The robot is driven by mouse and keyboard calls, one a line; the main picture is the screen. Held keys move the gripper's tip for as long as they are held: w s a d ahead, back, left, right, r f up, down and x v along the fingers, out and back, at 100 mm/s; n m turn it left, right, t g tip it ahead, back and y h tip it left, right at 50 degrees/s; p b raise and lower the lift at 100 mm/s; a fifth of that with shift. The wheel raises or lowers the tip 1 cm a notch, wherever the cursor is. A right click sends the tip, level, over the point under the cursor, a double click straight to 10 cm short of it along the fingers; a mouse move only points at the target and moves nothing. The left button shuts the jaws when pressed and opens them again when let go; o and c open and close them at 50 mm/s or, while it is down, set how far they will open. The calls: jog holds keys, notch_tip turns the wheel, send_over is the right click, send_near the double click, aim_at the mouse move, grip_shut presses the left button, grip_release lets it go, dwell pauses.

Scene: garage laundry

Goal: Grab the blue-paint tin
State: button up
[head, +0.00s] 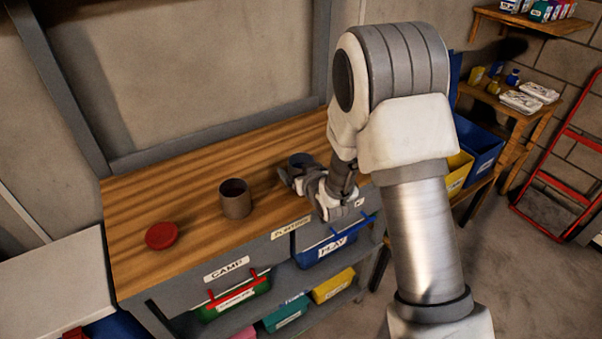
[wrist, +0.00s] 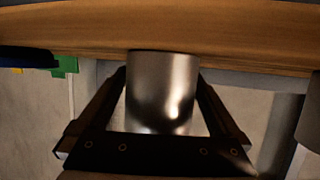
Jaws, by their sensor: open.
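A metal tin with a dark bluish top (head: 300,159) stands upright on the wooden workbench, partly hidden behind my gripper in the head view. My gripper (head: 291,178) is low over the bench at this tin. In the wrist view, the grey metal tin (wrist: 161,95) sits between the two fingers of my open gripper (wrist: 162,78), one finger on each side. I cannot tell whether either finger touches it. A second tin with a dark reddish inside (head: 235,199) stands to the left; a tin at the right edge of the wrist view (wrist: 314,135) is cut off.
A red round lid (head: 162,236) lies on the workbench (head: 135,205) at the left. Labelled bins, including a blue one (head: 322,249), sit under the bench. A wooden shelf (head: 497,100) and red ladder (head: 565,150) stand at the right. The bench's back left is clear.

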jog(key=shift+w+a+f, duration=0.25)
jog(key=shift+w+f, duration=0.1)
jog(key=shift+w, duration=0.25)
jog(key=shift+c, duration=0.3)
jog(key=c, duration=1.2)
jog(key=shift+r, duration=0.2)
jog(key=shift+c, duration=0.2)
